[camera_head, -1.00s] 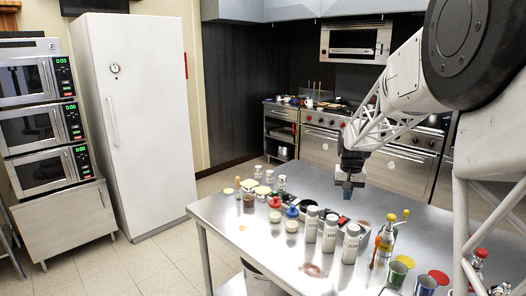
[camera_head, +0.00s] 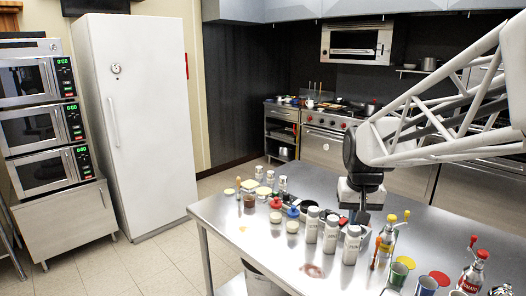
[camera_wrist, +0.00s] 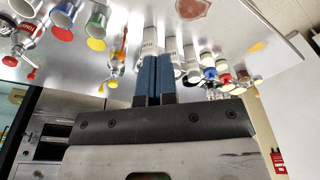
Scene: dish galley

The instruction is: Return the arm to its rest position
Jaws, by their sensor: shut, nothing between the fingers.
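My gripper (camera_head: 362,217) hangs fingers down over the steel table, just behind and right of the white shaker bottles (camera_head: 331,234). In the wrist view its two blue fingers (camera_wrist: 154,80) are pressed together with nothing between them. The white bottles also show just beyond the fingers in the wrist view (camera_wrist: 171,48). I cannot tell whether the fingertips touch anything. My arm reaches in from the right side of the head view.
The steel table (camera_head: 222,222) holds several jars with red and blue lids (camera_head: 293,212), cups with yellow and red lids (camera_head: 398,272) and a red bottle (camera_head: 473,272). A white fridge (camera_head: 139,120) and stacked ovens (camera_head: 42,118) stand left. Stoves (camera_head: 322,146) line the back.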

